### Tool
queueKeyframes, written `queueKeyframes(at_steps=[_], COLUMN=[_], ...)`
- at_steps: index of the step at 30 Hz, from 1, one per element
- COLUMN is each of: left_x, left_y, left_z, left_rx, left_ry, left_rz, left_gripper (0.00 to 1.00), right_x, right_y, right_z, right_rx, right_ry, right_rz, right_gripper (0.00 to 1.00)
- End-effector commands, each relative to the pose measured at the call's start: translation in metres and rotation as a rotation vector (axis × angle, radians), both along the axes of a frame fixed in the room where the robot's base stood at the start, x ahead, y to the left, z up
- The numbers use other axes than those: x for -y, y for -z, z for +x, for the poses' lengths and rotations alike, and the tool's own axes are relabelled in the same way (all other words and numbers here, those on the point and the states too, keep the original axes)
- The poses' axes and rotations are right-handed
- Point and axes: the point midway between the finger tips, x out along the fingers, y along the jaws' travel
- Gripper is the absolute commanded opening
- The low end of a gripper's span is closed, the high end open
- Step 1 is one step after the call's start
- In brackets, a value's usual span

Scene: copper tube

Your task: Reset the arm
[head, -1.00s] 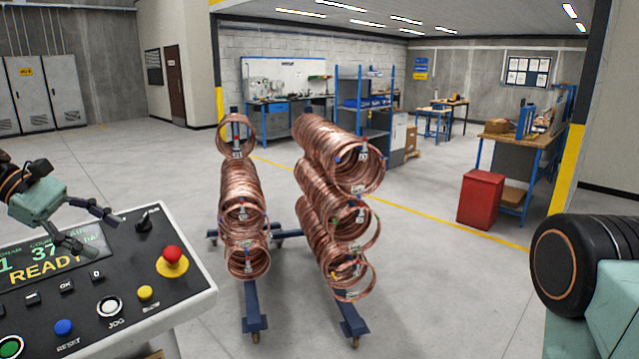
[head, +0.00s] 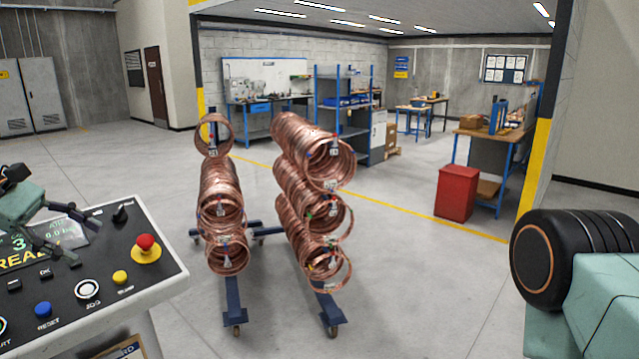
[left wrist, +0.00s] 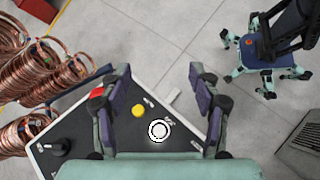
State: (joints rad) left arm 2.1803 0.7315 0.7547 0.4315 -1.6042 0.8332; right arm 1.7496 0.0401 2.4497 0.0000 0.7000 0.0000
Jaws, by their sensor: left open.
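My left gripper (head: 64,229) is at the left edge of the head view, above the control panel (head: 110,262). In the left wrist view its two fingers (left wrist: 160,100) are spread apart with nothing between them. The panel carries a red mushroom button (head: 146,243), a blue RESET button (head: 43,310), a white JOG button (head: 87,289) and a yellow button (head: 120,277). The gripper hides part of the panel's display. My right arm shows at the right edge of the head view, but its gripper is out of view.
A wheeled rack (head: 234,305) holding several copper coils (head: 312,150) stands just right of the panel. A red bin (head: 456,194) and a workbench (head: 492,140) are farther right. Open floor lies between the rack and the bin.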

Motion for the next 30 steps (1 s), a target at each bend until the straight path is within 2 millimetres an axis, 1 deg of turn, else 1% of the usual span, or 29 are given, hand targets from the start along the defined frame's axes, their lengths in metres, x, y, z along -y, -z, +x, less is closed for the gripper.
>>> queueKeyframes(at_steps=[1,5,11,12,14,15,17,18,20,21,23,24,26,27,29,30], left_x=[0.007,0.019,0.042,0.049,0.059,0.066,0.078,0.087,0.099,0.107,0.118,0.125,0.135,0.142,0.152,0.158], left_y=[0.019,0.056,0.122,0.139,0.167,0.189,0.224,0.249,0.285,0.309,0.344,0.367,0.4,0.421,0.452,0.471], left_z=[0.003,0.01,0.015,0.014,0.012,0.01,0.003,-0.003,-0.014,-0.022,-0.038,-0.049,-0.068,-0.083,-0.106,-0.123], left_rx=[-0.009,-0.015,-0.023,-0.026,-0.03,-0.031,-0.033,-0.034,-0.032,-0.029,-0.023,-0.017,-0.006,0.003,0.018,0.031], left_ry=[0.006,0.017,0.048,0.059,0.078,0.094,0.125,0.147,0.189,0.218,0.269,0.304,0.364,0.407,0.477,0.527], left_rz=[0.017,0.061,0.145,0.167,0.203,0.231,0.279,0.313,0.367,0.401,0.455,0.489,0.542,0.575,0.624,0.656], left_gripper=[0.62,0.62,0.62,0.62,0.62,0.62,0.62,0.62,0.62,0.62,0.62,0.62,0.62,0.62,0.62,0.62], right_x=[0.0,0.0,0.0,0.0,0.0,0.0,0.0,0.0,0.0,0.0,0.0,0.0,0.0,0.0,0.0,0.0], right_y=[0.006,0.015,0.03,0.035,0.041,0.047,0.056,0.062,0.071,0.077,0.087,0.093,0.102,0.109,0.119,0.126], right_z=[0.0,0.0,0.0,0.0,0.0,0.0,0.0,0.0,0.0,0.0,0.0,0.0,0.0,0.0,0.0,0.0], right_rx=[0.001,0.0,0.0,0.0,0.0,0.0,0.0,0.0,0.0,0.0,0.0,0.0,0.0,0.0,0.0,0.0], right_ry=[0.0,0.0,0.0,0.0,0.0,0.0,0.0,0.0,0.0,0.0,0.0,0.0,0.0,0.0,0.0,0.0], right_rz=[0.0,0.0,0.0,0.0,0.0,0.0,0.0,0.0,0.0,0.0,0.0,0.0,0.0,0.0,0.0,0.0], right_gripper=[0.0,0.0,0.0,0.0,0.0,0.0,0.0,0.0,0.0,0.0,0.0,0.0,0.0,0.0,0.0,0.0])
